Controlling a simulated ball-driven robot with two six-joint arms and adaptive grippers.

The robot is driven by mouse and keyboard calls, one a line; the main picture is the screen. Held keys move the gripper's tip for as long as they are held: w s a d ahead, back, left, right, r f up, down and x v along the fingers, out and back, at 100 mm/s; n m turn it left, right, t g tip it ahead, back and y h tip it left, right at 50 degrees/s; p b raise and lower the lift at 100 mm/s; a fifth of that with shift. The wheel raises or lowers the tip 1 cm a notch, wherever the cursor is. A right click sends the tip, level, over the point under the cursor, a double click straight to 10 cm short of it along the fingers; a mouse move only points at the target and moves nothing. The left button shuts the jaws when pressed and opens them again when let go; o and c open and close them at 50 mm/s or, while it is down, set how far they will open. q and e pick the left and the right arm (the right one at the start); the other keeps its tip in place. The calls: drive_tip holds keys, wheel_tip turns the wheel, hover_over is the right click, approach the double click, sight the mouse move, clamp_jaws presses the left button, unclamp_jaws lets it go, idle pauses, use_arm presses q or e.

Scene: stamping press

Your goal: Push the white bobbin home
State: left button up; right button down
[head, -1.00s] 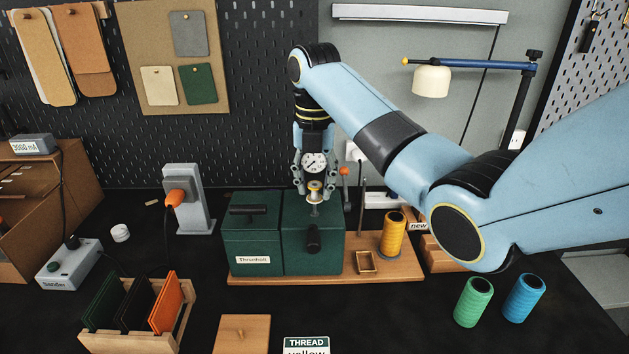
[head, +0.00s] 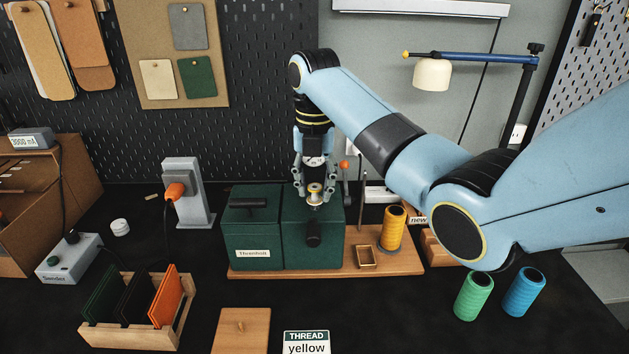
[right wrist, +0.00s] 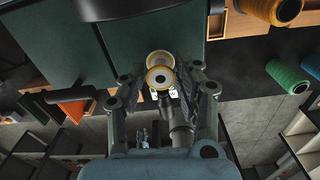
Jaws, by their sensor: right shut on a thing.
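The white bobbin (head: 314,190), pale with yellowish rims, is at the top front of the green machine box (head: 300,255). My right gripper (head: 314,188) points down over it, its fingers on either side, shut on the bobbin. In the right wrist view the bobbin (right wrist: 160,78) shows as pale, gold-rimmed rounds between the fingertips (right wrist: 160,85). The fingers hide part of it, and I cannot tell how far it sits on its seat. A dark knob (head: 313,234) sticks out below it. My left gripper is out of view.
A yellow thread spool (head: 393,229) and a small wooden tray (head: 365,265) stand on the board right of the box. Green (head: 473,296) and blue (head: 523,292) spools stand further right. A grey post (head: 187,190) with an orange plug is at left. The front table has bare space.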

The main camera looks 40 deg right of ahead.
drive_tip(key=shift+f, duration=0.9)
drive_tip(key=c, duration=0.9)
unclamp_jaws()
drive_tip(key=shift+o, duration=0.2)
wheel_tip(320, 180, up, 8)
drive_tip(key=shift+f, duration=0.2)
